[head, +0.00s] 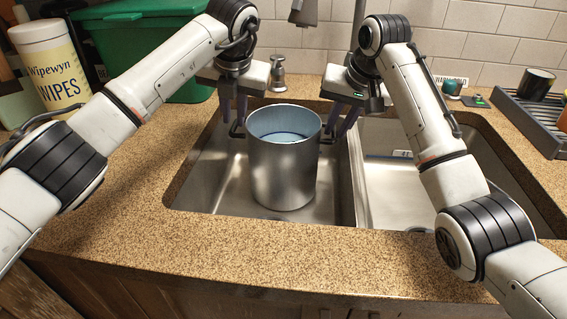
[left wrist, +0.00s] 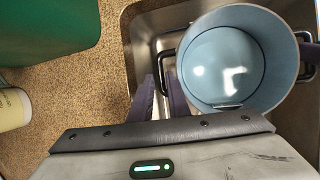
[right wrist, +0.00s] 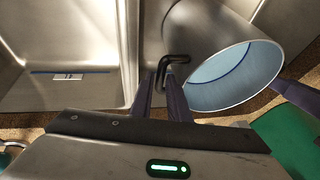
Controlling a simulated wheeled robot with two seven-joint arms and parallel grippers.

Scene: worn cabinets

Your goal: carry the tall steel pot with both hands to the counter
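The tall steel pot (head: 283,172), with a pale blue inside, stands upright in the left basin of the sink. I cannot tell whether its base touches the basin floor. My left gripper (head: 234,118) is at the pot's left handle. In the left wrist view its fingers (left wrist: 163,92) are close together with the black handle (left wrist: 161,62) between them. My right gripper (head: 343,124) is at the right handle. In the right wrist view its fingers (right wrist: 161,88) are close on either side of the bent black handle (right wrist: 176,62). The pot's inside looks empty.
The speckled counter (head: 190,252) is clear in front of the sink. A green bin (head: 150,40) and a wipes tub (head: 48,70) stand at the left. The right basin (head: 400,190) looks largely empty. A rack (head: 530,118) and dark cup (head: 537,84) are at the right.

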